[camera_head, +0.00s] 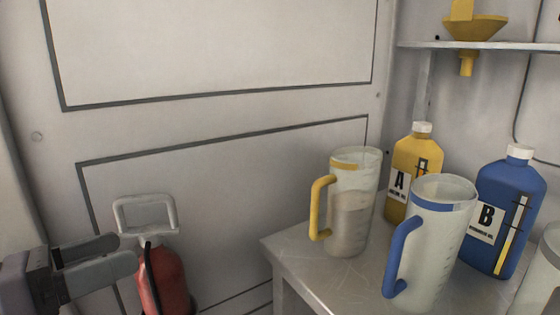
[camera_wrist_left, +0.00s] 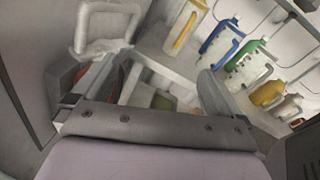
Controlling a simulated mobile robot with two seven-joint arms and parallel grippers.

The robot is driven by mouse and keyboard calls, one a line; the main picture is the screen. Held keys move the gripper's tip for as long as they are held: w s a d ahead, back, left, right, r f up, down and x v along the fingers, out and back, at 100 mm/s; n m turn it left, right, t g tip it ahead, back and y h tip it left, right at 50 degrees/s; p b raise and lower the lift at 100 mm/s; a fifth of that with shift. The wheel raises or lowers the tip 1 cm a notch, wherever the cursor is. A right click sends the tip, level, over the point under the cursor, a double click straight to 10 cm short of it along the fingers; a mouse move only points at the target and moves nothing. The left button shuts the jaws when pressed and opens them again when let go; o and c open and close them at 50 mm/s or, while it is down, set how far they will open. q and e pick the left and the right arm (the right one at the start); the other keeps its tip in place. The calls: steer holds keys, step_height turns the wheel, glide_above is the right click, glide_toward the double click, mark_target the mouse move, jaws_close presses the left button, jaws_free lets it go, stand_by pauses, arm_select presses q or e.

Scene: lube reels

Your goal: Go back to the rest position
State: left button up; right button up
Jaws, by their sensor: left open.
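My left gripper (camera_head: 128,252) is at the lower left of the head view. Its two fingers are apart and nothing is between them. It is left of a red canister-like object (camera_head: 165,280) with a pale grey loop handle (camera_head: 145,198); the fingertips overlap its left side in the picture, and I cannot tell whether they touch. In the left wrist view the fingers are spread, and the pale handle (camera_wrist_left: 106,12) shows beyond the left finger. My right gripper is not in view.
A grey table (camera_head: 300,270) holds a yellow-handled jug (camera_head: 352,205), a blue-handled jug (camera_head: 435,240), yellow bottle A (camera_head: 410,165) and blue bottle B (camera_head: 510,205). A shelf (camera_head: 420,45) carries a yellow funnel (camera_head: 475,27). A panelled wall (camera_head: 220,130) stands behind.

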arm_select(q)
steer(key=a+r+n+t+y, duration=0.35)
steer(key=n+t, duration=0.75)
steer(key=n, duration=0.6)
steer(key=a+f+n+g+y, duration=0.3)
steer(key=f+n+y, duration=0.4)
steer(key=n, duration=0.2)
steer(key=a+f+n+g+y, duration=0.35)
steer(key=f+n+y, duration=0.3)
steer(key=n, duration=0.25)
steer(key=s+d+f+n+g+h, duration=0.1)
steer(key=s+f+n+g, duration=0.15)
steer(key=f, duration=0.45)
steer(key=s+d+f+n+g, duration=0.2)
steer(key=f+g, duration=0.2)
steer(key=f, duration=0.3)
steer(key=s+d+f+g+h, duration=0.4)
steer(key=s+d+f+g, duration=0.35)
steer(key=s, duration=0.35)
steer(key=w+d+t+h+p, duration=0.2)
steer(key=w+d+t+p, duration=0.1)
steer(key=w+t+p, duration=0.2)
steer(key=t+p, duration=0.2)
steer(key=p, duration=0.2)
steer(key=shift+w+d+f, duration=0.3)
steer(key=shift+w+d, duration=0.05)
steer(key=shift+w, duration=0.05)
